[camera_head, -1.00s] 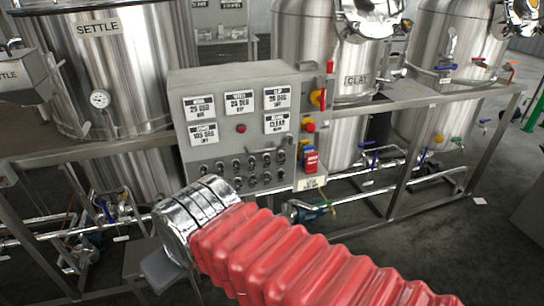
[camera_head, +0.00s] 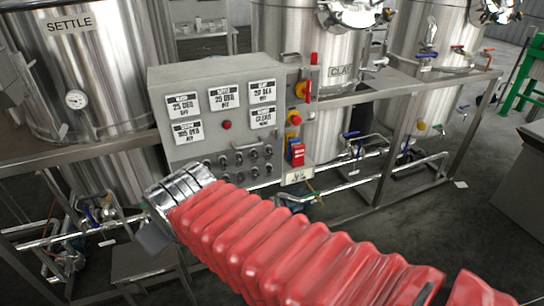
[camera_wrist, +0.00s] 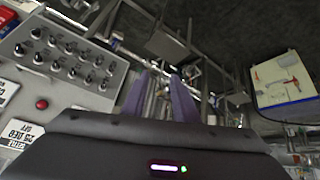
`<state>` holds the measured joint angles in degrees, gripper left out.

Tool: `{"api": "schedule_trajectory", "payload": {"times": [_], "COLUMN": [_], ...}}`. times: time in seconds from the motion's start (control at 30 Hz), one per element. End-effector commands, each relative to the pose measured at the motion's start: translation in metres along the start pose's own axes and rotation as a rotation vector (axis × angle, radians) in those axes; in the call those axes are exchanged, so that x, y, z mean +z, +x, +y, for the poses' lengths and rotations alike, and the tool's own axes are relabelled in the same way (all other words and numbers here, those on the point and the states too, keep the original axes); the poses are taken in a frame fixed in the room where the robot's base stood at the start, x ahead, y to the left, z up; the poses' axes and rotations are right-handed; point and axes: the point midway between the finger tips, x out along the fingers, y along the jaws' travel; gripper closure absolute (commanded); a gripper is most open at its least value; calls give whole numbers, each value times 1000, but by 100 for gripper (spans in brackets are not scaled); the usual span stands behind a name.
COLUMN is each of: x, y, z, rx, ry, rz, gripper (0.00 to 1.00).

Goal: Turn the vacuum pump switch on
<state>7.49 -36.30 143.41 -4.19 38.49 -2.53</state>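The grey control panel (camera_head: 212,145) stands in the middle of the head view, with rows of small dark switches (camera_head: 240,163) on its lower part. I cannot tell which one is the vacuum pump switch; the small labels are unreadable. In the wrist view the panel (camera_wrist: 85,98) is at the left, with its switches (camera_wrist: 70,58) and a red button (camera_wrist: 42,103). My gripper (camera_wrist: 163,76) points past the panel's edge; its two purple fingers are apart, with nothing seen between them. In the head view my red-sleeved arm hides the panel's lower left, and the fingertips cannot be made out.
A red-and-yellow rotary switch (camera_head: 303,89), a red button (camera_head: 294,118) and a red box (camera_head: 297,154) sit right of the panel. Steel tanks stand behind, including the SETTLE tank (camera_head: 85,70). Frame rails and pipes surround the panel.

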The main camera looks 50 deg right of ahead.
Motion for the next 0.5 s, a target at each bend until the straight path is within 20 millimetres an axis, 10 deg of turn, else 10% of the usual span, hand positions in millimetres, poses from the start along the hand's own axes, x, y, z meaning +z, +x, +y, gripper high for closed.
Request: {"api": "schedule_trajectory", "payload": {"times": [0.5], "x": [-48], "y": [94], "z": [165], "rx": [291], "ry": [-74], "rz": [232], "gripper": [73]}}
